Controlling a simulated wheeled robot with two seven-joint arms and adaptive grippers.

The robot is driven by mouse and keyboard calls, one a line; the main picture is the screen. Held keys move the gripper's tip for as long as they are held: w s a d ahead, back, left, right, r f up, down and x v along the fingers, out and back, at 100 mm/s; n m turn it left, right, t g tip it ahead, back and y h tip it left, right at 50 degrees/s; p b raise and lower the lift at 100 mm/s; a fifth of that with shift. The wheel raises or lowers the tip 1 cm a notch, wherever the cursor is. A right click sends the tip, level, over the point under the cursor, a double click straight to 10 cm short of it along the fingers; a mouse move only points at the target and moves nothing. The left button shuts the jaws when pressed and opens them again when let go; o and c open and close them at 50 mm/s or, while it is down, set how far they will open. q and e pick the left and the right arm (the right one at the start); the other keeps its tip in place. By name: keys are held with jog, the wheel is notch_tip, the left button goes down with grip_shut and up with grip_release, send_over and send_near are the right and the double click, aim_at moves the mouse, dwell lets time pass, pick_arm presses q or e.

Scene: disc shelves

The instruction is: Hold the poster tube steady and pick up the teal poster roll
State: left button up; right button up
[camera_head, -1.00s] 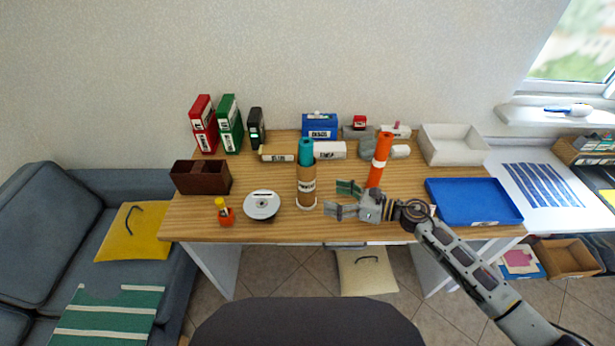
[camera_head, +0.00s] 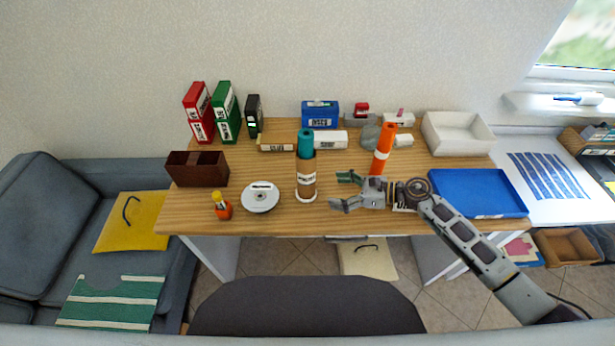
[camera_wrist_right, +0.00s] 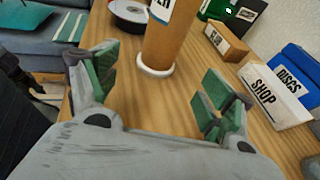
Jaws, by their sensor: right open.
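The brown poster tube (camera_head: 306,182) stands upright on the wooden desk, with a white base ring and a white label. The teal poster roll (camera_head: 305,143) sticks up out of its top. My right gripper (camera_head: 341,192) is open and empty just right of the tube, its fingers pointing left towards it. In the right wrist view, the tube (camera_wrist_right: 164,36) stands ahead, between and beyond the open fingers (camera_wrist_right: 158,92), apart from them; the teal roll is out of that view. My left gripper is not in view.
An orange roll (camera_head: 382,148) stands behind my right gripper. A disc spindle (camera_head: 260,197) and an orange cup (camera_head: 223,210) are left of the tube. A blue tray (camera_head: 478,213) lies at right. White and tan boxes (camera_head: 330,139) lie behind the tube.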

aim_at(314, 189)
jog(key=shift+x, duration=2.65)
jog(key=shift+b+x, duration=0.3)
jog(key=shift+x, duration=0.5)
jog(key=shift+w+a+f+b, duration=0.2)
jog(key=shift+a+f+b, duration=0.1)
jog(key=shift+a, duration=0.35)
jog(key=shift+w+a+f, duration=0.1)
jog(key=shift+w+a, duration=0.1)
jog(key=shift+a, duration=0.35)
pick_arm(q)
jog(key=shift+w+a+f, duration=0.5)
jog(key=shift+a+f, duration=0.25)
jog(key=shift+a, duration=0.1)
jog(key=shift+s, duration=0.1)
pick_arm(e)
jog(key=c, duration=0.8)
